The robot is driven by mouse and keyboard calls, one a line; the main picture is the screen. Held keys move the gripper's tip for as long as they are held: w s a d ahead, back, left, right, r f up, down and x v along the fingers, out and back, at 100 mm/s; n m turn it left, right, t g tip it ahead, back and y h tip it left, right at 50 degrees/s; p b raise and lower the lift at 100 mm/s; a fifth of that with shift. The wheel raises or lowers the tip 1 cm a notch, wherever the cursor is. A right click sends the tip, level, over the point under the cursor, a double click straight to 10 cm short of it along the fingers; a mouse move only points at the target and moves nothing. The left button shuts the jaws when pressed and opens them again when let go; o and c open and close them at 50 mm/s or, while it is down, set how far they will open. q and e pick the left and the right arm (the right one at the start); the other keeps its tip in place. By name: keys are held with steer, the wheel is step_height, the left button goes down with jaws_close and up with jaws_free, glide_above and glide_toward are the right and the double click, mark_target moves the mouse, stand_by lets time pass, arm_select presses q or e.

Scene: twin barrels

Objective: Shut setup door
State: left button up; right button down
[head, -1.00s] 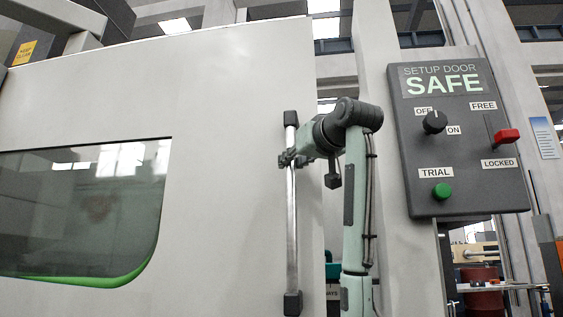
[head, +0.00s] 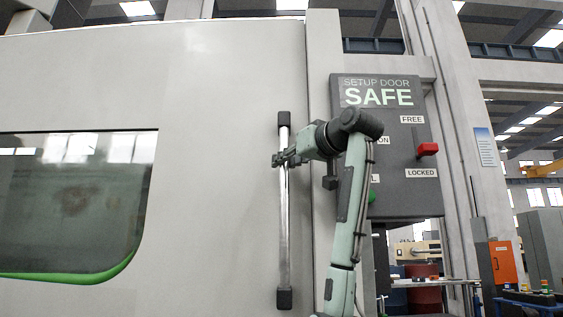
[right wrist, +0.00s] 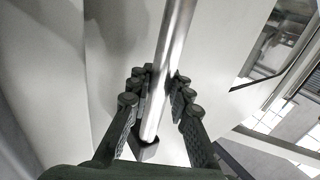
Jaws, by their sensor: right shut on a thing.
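The setup door (head: 220,90) is a large pale grey panel with a dark window (head: 75,200) edged in green. Its right edge stands close against the pale post (head: 322,50); I cannot tell whether they touch. A vertical metal bar handle (head: 284,225) with black end mounts is near that edge. My right gripper (head: 283,160) is shut on the bar in its upper half. In the right wrist view the bar (right wrist: 172,45) runs between the fingers (right wrist: 163,85). My left gripper is not in view.
A dark control panel (head: 385,100) reading "SETUP DOOR SAFE" is mounted right of the door. Its red lever (head: 427,149) sits between FREE and LOCKED. My right arm hides its knob and part of the green button (head: 372,196). An orange cabinet (head: 502,262) stands far right.

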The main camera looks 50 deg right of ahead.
steer(key=shift+s+d, duration=0.1)
steer(key=c, duration=1.4)
jaws_free()
steer(key=shift+s+d, duration=0.1)
steer(key=shift+s, duration=0.1)
steer(key=shift+c, duration=0.2)
steer(key=shift+o, duration=0.4)
steer(key=v, duration=1.2)
